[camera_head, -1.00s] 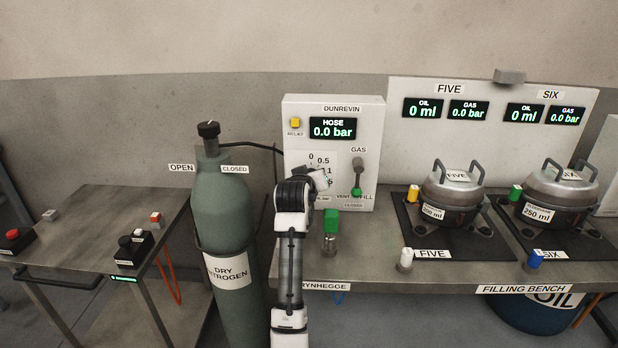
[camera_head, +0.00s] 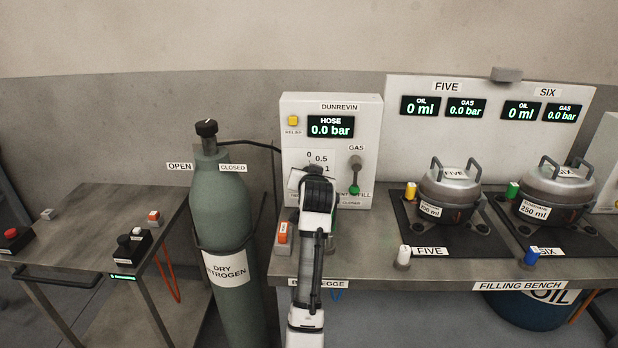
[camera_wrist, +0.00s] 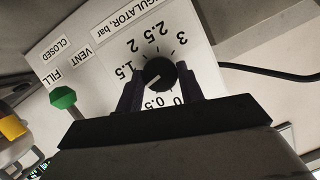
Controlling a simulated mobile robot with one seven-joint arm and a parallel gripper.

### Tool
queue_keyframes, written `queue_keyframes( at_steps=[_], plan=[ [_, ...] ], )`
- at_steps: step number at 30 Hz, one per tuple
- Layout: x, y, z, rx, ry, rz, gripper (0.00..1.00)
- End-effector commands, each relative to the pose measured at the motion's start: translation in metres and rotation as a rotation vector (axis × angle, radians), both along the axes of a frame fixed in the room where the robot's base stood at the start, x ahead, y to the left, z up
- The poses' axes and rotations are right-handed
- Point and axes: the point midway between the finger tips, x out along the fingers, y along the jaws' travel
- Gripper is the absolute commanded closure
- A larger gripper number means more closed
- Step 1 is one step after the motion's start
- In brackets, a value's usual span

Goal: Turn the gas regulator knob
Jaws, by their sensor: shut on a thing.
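The gas regulator knob (camera_wrist: 159,75) is a round black knob with a pale pointer line, on a white dial plate marked 0 to 3 bar. In the wrist view my gripper (camera_wrist: 160,85) has its two dark fingers on either side of the knob, shut on it. The pointer line lies toward the lower left, on the side of the 1 and 1.5 marks; the finger hides part of the scale. In the head view my gripper (camera_head: 312,180) is against the white Dunrevin panel (camera_head: 351,100), and my arm hides the knob.
A green-tipped gas lever (camera_head: 355,175) is right of the knob; the wrist view shows its green end (camera_wrist: 62,98) close to my gripper. The hose display (camera_head: 331,126) reads 0.0 bar. A nitrogen cylinder (camera_head: 220,210) stands left. Two compressors stand on the bench to the right.

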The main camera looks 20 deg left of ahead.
Motion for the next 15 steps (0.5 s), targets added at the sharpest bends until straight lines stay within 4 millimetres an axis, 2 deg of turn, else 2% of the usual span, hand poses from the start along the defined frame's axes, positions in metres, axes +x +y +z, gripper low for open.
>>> queue_keyframes(
  at_steps=[14, 15],
  plan=[
    [0.0000, -0.0001, 0.0002, 0.012, 0.003, 0.000, 0.85],
    [0.0000, -0.0001, 0.0002, 0.012, 0.003, 0.000, 0.57]
  ],
)
